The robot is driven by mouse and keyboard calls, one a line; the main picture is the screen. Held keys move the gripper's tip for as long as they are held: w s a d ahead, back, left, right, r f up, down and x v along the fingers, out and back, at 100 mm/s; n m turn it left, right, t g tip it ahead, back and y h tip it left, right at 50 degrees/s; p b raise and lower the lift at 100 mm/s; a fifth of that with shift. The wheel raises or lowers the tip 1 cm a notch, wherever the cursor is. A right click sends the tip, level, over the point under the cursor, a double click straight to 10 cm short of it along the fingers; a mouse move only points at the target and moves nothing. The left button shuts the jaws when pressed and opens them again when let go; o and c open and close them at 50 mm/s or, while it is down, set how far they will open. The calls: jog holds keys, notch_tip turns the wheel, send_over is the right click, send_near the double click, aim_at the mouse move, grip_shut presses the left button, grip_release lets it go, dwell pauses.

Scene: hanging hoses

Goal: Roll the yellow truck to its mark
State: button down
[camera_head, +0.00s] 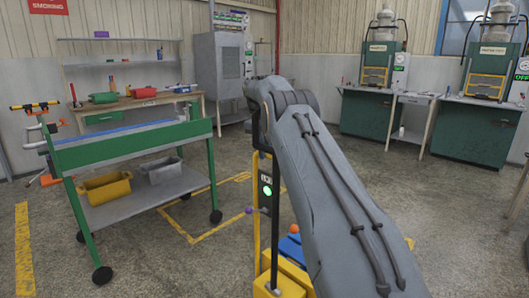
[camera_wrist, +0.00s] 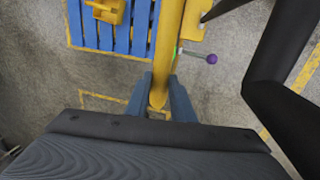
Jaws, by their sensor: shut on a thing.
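The yellow truck (camera_head: 284,276) is at the bottom centre of the head view, partly hidden by my arm. Its yellow upright shows beside a dark post with a green light. In the wrist view the truck has a blue slatted deck (camera_wrist: 112,32) and a yellow bar (camera_wrist: 167,50). My gripper (camera_wrist: 158,95) is shut on that yellow bar, with one blue-grey finger on each side. In the head view my gripper cannot be made out clearly. A yellow floor outline (camera_head: 208,233) lies left of the truck; whether it is the truck's mark is unclear.
A green cart (camera_head: 140,143) with yellow and grey bins stands at left. A workbench (camera_head: 130,104) and a grey cabinet (camera_head: 218,68) are behind it. Green machines (camera_head: 470,130) stand at right. A purple knob (camera_wrist: 211,58) sticks out beside the bar. Open floor lies between cart and machines.

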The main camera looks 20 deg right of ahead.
jog(key=shift+a, duration=0.15)
jog(key=c, duration=1.5)
grip_release()
jog(key=shift+a, duration=0.15)
jog(key=shift+c, duration=0.2)
jog(key=shift+d, duration=0.2)
jog(key=shift+r, duration=0.2)
notch_tip(320, 180, up, 7)
jog(key=a, duration=0.1)
jog(key=shift+s+a+r+b, duration=0.15)
jog(key=shift+s+a+b, duration=0.15)
jog(key=shift+b, duration=0.1)
